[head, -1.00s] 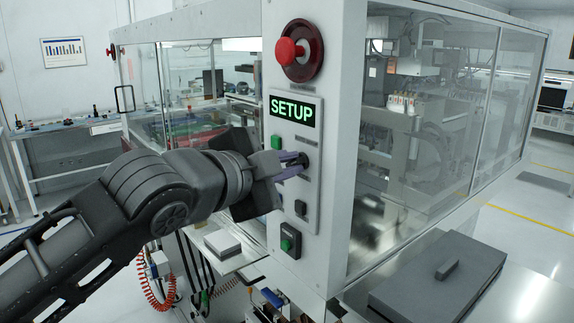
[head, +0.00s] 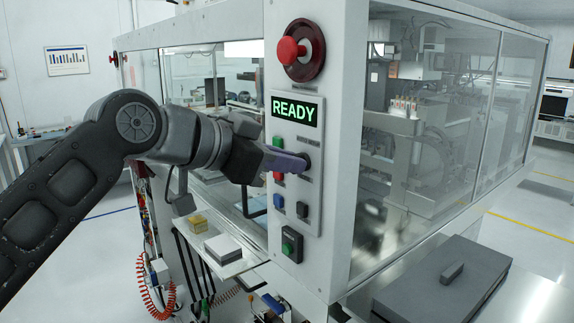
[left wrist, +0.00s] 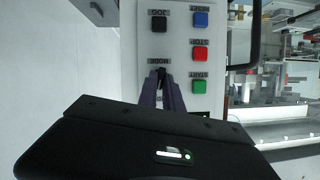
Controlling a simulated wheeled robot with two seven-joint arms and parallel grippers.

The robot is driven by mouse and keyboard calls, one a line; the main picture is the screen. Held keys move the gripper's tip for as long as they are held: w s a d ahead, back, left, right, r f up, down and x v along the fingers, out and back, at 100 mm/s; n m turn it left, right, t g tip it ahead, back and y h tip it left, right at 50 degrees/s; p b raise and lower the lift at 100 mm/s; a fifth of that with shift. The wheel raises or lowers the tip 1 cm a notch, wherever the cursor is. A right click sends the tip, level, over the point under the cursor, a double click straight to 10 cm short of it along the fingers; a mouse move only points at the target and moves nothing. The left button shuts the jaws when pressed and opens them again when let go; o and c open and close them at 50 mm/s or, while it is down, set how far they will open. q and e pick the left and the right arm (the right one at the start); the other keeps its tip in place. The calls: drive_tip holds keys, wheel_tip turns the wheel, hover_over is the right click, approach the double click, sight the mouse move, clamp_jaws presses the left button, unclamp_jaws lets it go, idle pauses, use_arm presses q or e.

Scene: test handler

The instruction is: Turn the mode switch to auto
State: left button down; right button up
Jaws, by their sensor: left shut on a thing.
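The mode switch (head: 305,159) is a dark knob on the white control panel (head: 312,215). It is mostly hidden by my left gripper (head: 296,161). The purple-grey fingers are shut on it from the left side. In the left wrist view the two fingers (left wrist: 163,84) close around the knob just under the MODE label. The knob's exact angle is hidden. The display (head: 297,109) above it reads READY in green. My right gripper is not in view.
A red emergency button (head: 290,50) sits above the display. Green, red, blue and black buttons lie close to the switch, including the JOG button (left wrist: 159,24) and STOP button (left wrist: 199,54). A grey lidded box (head: 445,285) stands at lower right.

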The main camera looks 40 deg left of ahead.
use_arm(q)
drive_tip(key=shift+a+n+g+h, duration=0.1)
drive_tip(key=shift+n+g+h, duration=0.2)
drive_tip(key=shift+n+h, duration=0.4)
drive_tip(key=c, duration=1.5)
unclamp_jaws()
drive_tip(key=b+v, duration=0.1)
drive_tip(key=v, duration=0.6)
drive_tip(key=shift+s+r, duration=0.15)
drive_tip(key=shift+s, duration=0.2)
